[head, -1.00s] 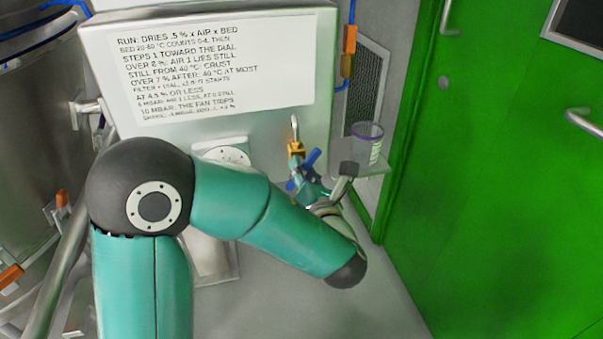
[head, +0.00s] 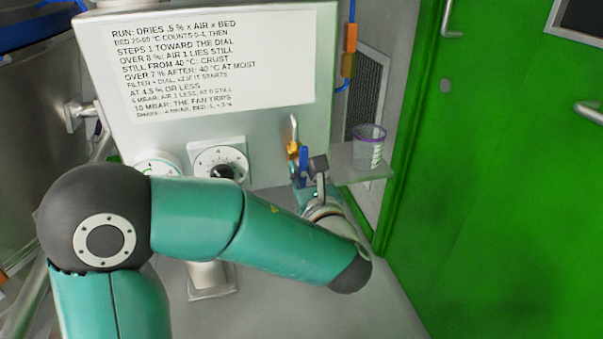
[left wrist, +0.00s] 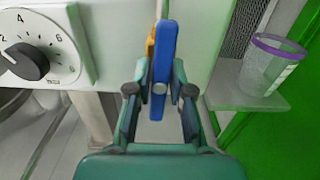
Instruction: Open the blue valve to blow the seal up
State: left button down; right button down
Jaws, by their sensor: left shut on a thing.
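The blue valve (head: 304,158) is on the front of the grey panel, by a yellow fitting (head: 293,148). Its blue lever stands nearly upright in the head view. In the left wrist view the lever (left wrist: 162,52) also runs upright, between my fingers. My left gripper (left wrist: 160,90) is shut on the blue lever. In the head view the gripper (head: 309,172) is at the lever, partly hidden by my own wrist. My right gripper is in neither view.
The panel (head: 100,60) carries a printed notice (head: 200,60) and two dials, one numbered (head: 220,165). A clear cup with a purple rim (head: 369,147) stands on a small shelf (head: 360,172) close right of the gripper. A green door (head: 490,180) is further right.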

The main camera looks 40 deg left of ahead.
pick_arm(q)
jog(key=shift+d+f, duration=0.1)
jog(key=shift+f, duration=0.2)
jog(key=c, duration=1.1)
grip_release()
jog(key=shift+o, duration=0.3)
jog(key=shift+r, duration=0.15)
jog(key=v, duration=1.2)
